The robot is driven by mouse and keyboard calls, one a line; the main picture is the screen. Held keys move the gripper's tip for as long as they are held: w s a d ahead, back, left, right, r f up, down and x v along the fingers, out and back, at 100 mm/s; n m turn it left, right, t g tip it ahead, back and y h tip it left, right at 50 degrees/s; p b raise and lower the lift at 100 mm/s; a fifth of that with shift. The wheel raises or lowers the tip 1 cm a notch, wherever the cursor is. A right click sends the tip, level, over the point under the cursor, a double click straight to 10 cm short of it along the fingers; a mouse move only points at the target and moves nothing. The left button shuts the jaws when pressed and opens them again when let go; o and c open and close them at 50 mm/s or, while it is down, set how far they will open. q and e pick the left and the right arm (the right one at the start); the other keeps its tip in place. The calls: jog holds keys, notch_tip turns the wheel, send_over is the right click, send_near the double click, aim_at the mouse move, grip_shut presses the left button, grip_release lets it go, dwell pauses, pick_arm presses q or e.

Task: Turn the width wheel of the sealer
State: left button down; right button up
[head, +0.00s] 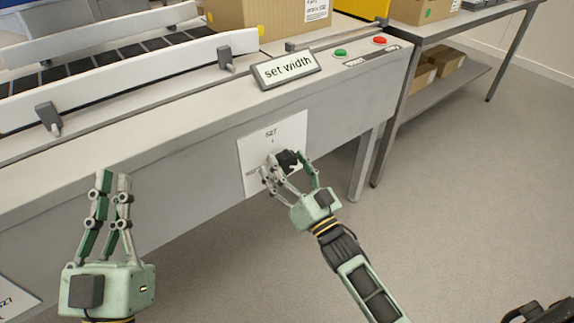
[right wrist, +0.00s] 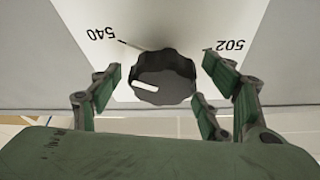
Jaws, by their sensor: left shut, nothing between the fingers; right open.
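The width wheel, a black scalloped knob (right wrist: 163,78) with a white mark, sits on a white dial plate (right wrist: 190,22) in the right wrist view. The numbers 540 and 502 show on the plate, and the white mark faces left. In the head view the knob (head: 287,160) is partly hidden behind my right gripper (head: 285,170). My left gripper (head: 114,178) is shut and empty in front of the sealer's side panel.
The sealer (head: 185,150) has a "set width" sign (head: 286,68), a green button (head: 340,53) and a red button (head: 379,40) on top. Guide rails (head: 130,75) and a cardboard box (head: 240,15) are at the back.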

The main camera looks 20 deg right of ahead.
jog(key=c, duration=1.1)
